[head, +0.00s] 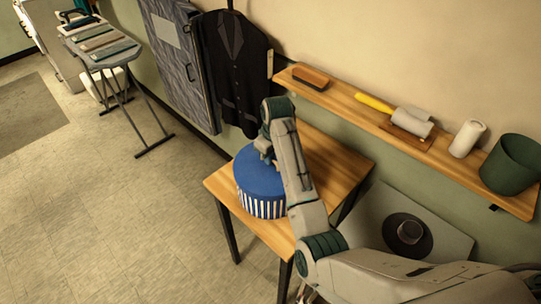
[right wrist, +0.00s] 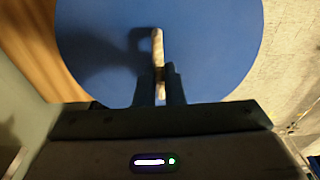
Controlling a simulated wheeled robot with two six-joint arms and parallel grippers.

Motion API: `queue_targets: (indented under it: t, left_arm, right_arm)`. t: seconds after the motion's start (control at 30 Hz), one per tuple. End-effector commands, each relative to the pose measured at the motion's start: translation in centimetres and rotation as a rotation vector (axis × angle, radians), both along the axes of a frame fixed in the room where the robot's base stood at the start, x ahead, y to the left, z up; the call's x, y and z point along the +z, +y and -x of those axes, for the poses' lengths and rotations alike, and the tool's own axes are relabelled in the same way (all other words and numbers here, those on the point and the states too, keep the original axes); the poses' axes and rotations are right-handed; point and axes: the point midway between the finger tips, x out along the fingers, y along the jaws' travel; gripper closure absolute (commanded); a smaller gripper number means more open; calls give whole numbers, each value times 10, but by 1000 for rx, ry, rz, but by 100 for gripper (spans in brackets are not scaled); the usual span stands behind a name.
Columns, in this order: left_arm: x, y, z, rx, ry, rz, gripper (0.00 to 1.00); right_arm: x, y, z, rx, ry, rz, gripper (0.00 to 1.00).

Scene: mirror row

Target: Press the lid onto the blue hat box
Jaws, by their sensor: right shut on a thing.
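The blue hat box (head: 262,207), with blue and white striped sides, stands on a small wooden table (head: 335,163). Its plain blue lid (head: 257,178) sits level over the top of the box; I cannot tell how far down it is pressed. My right gripper (head: 265,157) reaches down onto the lid from above. In the right wrist view the lid (right wrist: 205,45) fills most of the picture, and my right gripper (right wrist: 159,75) is shut on the pale bar-shaped handle (right wrist: 157,45) at its middle. My left gripper is not in view.
A wall shelf (head: 350,107) behind the table holds a brush (head: 311,77), a yellow-handled tool (head: 375,103), a white roll (head: 467,139) and a dark green pot (head: 511,163). A dark jacket (head: 238,70) hangs behind the table.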

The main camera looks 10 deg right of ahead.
Motion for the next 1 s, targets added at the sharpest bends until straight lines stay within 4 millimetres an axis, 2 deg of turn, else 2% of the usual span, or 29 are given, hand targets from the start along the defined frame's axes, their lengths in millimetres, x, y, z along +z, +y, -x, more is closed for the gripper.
queue_targets:
  t: [1.0]
  left_arm:
    - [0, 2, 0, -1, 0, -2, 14]
  right_arm:
    - [-6, 0, 0, 0, 0, 0, 100]
